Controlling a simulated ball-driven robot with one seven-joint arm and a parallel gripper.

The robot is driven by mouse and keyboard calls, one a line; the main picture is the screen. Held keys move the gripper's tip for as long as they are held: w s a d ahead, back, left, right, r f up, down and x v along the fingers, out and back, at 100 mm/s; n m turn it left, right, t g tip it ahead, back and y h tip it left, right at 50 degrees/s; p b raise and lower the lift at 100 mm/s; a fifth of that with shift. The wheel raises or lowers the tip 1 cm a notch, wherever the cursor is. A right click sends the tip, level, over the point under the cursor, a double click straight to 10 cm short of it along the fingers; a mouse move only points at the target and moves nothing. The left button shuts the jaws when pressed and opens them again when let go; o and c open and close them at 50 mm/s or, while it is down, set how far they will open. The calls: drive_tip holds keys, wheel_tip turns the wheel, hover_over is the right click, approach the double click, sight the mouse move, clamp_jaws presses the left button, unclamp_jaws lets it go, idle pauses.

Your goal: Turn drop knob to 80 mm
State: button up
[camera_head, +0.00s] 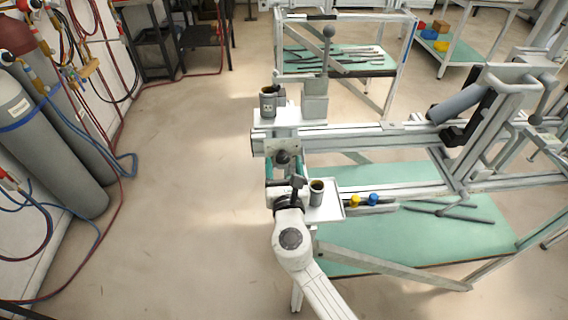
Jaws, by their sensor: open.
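A dark round knob (283,158) sits on the left end of the light metal frame jig (370,138). It looks like the drop knob, but no label or scale can be read from here. My white arm reaches up from the bottom of the picture. My gripper (297,184) is dark, open and just below the knob in the picture, beside a small tray. It appears apart from the knob, though the depth between them is hard to judge. The fingertips are small and partly hidden by my wrist.
A small tray (327,213) with a dark cup (317,192) is right of my gripper. Yellow (354,201) and blue (373,199) pieces lie near it. Grey cylinders (45,150) stand left; floor between is clear.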

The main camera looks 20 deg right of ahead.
drive_tip(key=shift+w, duration=0.25)
drive_tip(key=shift+c, duration=0.5)
drive_tip(key=c, duration=1)
drive_tip(key=shift+o, duration=0.2)
drive_tip(key=shift+f, duration=0.1)
